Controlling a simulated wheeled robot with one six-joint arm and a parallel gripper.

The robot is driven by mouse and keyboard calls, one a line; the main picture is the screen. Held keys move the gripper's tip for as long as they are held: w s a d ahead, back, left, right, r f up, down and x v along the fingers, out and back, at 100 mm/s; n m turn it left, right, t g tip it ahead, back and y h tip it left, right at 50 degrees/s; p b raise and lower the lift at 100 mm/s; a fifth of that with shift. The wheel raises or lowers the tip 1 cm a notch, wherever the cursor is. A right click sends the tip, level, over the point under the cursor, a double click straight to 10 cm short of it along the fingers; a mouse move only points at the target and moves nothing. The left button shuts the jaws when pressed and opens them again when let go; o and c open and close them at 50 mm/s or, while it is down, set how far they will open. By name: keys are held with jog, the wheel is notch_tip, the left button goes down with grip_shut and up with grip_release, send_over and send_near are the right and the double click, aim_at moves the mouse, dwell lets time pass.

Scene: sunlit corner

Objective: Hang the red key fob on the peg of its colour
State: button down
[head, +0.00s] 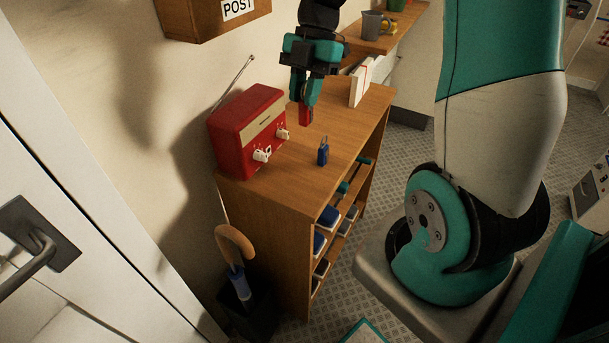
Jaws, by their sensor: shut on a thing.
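My gripper (304,98) points down above the wooden cabinet top, its fingers shut on the red key fob (306,117). The fob hangs below the fingertips and shows as a small red block; I cannot tell whether it touches the wood. A blue fob (323,154) with a loop at its top stands on the cabinet top, nearer the front edge and a little right of the red one. I cannot make out any coloured peg in this view.
A red radio (246,130) with a raised aerial and pale knobs stands left on the cabinet (265,208). A white box (361,83) stands at its back right. An umbrella stand (250,307) is on the floor in front. Bare wood lies between radio and blue fob.

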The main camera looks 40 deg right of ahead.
notch_tip(320, 180, down, 18)
jog(key=shift+s+f+p, duration=0.1)
jog(key=shift+p, duration=0.4)
jog(key=shift+f, duration=0.15)
jog(key=c, duration=1)
grip_release()
